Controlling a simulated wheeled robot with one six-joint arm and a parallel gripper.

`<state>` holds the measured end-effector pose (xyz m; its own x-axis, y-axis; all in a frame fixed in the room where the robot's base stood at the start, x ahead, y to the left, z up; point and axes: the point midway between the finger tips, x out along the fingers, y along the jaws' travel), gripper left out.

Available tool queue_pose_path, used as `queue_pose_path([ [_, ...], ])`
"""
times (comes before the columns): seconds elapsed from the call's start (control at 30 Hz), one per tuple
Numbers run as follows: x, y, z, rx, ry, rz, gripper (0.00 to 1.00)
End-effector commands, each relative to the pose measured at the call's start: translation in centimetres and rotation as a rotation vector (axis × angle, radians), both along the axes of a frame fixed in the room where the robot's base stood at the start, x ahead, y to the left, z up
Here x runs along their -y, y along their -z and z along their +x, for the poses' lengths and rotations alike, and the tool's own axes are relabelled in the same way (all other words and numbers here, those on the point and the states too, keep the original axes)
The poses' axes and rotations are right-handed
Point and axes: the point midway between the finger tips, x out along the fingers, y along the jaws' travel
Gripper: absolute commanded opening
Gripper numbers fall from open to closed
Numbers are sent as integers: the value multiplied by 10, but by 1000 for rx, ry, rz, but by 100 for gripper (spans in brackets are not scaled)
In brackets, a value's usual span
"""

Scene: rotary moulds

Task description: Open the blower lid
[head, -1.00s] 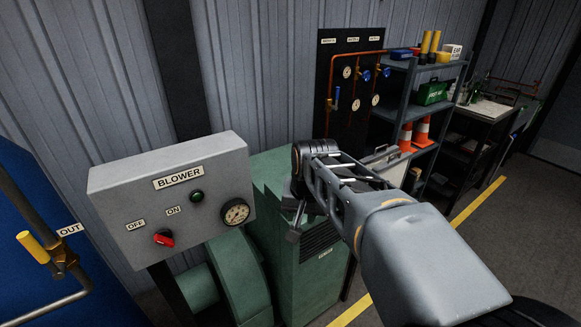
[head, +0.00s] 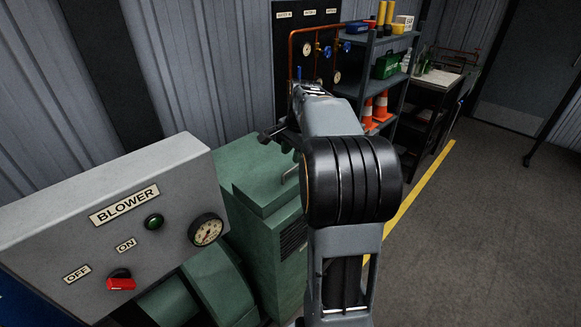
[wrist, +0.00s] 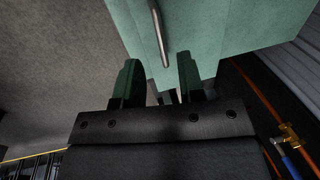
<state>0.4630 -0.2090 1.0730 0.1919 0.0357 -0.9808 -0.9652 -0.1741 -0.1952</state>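The green blower cabinet (head: 275,260) stands right of the blower control box (head: 150,220). Its lid (head: 262,180) looks closed, with a metal bar handle (head: 290,173) partly hidden behind my arm. My gripper (head: 272,135) is above the lid's far side in the head view, its fingers hard to make out. In the wrist view my gripper (wrist: 158,68) is open, its two fingers apart and empty. The handle (wrist: 160,35) lies on the green surface (wrist: 215,30) just beyond the fingertips, in line with the gap between them.
The control box has a red switch (head: 121,281), a green light (head: 154,222) and a gauge (head: 206,230). A pipe panel (head: 308,50) and a shelf (head: 375,85) with orange cones (head: 380,105) stand behind. Open floor (head: 480,230) lies right of the yellow line.

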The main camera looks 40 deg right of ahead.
Motion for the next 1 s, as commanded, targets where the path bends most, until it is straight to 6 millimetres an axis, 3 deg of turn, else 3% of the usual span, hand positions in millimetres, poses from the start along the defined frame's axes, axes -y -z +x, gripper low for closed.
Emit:
queue_pose_path([
  [0.2,-1,36,6,-2,0,1,36],
  [0.4,-1,54,9,-1,2,0,36],
  [0.83,0,61,11,0,3,-1,36],
  [1.0,0,61,11,0,3,-1,22],
])
